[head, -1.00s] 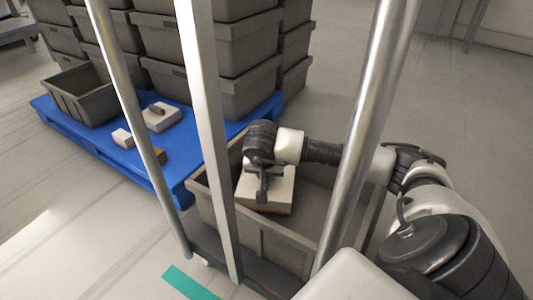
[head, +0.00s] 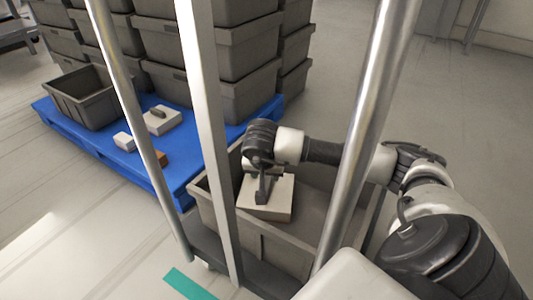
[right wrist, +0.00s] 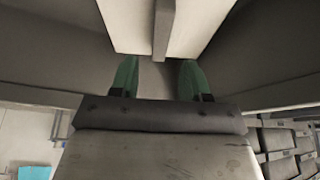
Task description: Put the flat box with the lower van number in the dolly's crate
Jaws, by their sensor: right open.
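A pale flat box (head: 278,207) lies inside the dolly's grey crate (head: 262,240). It has a raised grey grip bar on top, which shows in the right wrist view (right wrist: 163,35) with the box (right wrist: 130,22). My right gripper (head: 263,195) is over the box in the crate; in the right wrist view its green fingers (right wrist: 157,76) are apart, with nothing between them. A second flat box (head: 170,122) with a dark grip bar lies on the blue pallet (head: 135,165). No van number is readable on either box. My left gripper is not in view.
A small white box (head: 124,141) and a brown item (head: 163,159) are on the pallet, beside an open grey crate (head: 92,105). Stacked grey crates (head: 245,50) stand behind. Metal posts (head: 212,130) rise in front of the dolly's crate. The floor at right is clear.

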